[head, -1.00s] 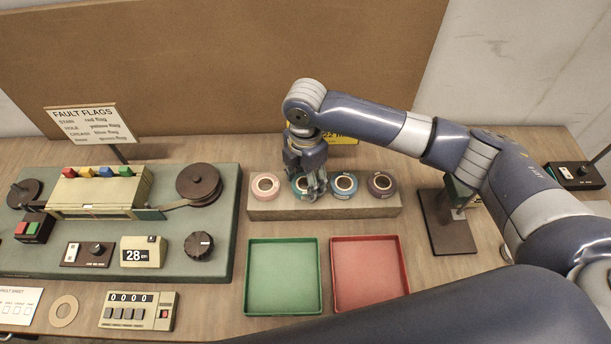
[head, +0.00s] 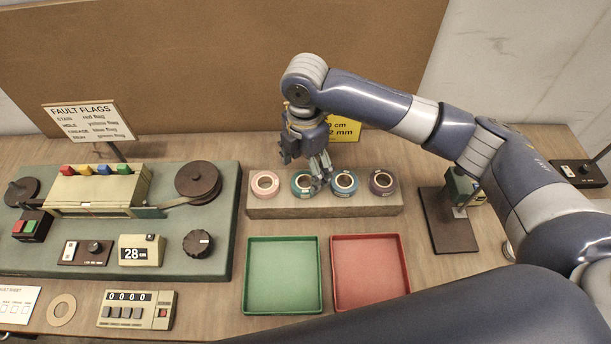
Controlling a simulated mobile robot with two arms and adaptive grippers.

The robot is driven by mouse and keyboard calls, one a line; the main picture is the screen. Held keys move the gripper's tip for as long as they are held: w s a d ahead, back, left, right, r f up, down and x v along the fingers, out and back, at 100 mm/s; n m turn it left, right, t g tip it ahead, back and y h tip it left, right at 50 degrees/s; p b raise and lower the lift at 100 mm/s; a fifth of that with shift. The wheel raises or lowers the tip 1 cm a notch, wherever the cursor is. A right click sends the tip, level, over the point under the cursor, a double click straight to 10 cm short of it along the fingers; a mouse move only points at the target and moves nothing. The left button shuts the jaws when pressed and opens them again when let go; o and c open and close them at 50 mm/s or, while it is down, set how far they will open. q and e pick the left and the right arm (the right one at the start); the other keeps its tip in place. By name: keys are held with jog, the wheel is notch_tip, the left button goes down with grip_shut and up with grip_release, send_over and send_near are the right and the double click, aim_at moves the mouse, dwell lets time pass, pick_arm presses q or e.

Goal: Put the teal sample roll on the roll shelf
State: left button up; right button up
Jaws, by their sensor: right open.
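The roll shelf (head: 330,208) is a long low block at the back middle of the table. The teal sample roll (head: 299,189) sits on it, second from the left, lying flat between a pink roll (head: 258,194) and a blue roll (head: 344,193). My right gripper (head: 304,169) is open just above the teal roll, with its fingers spread and partly covering the roll. I see nothing held between the fingers. My left gripper is not in view.
A purple roll (head: 382,190) sits at the right end of the shelf. A green tray (head: 283,310) and a red tray (head: 370,308) stand empty in front. The winding machine (head: 215,240) is on the left, and a stand (head: 450,243) is on the right.

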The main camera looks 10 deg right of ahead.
notch_tip(320, 180, up, 8)
jog(key=b, duration=0.1)
jog(key=shift+s, duration=0.1)
dwell(0.6)
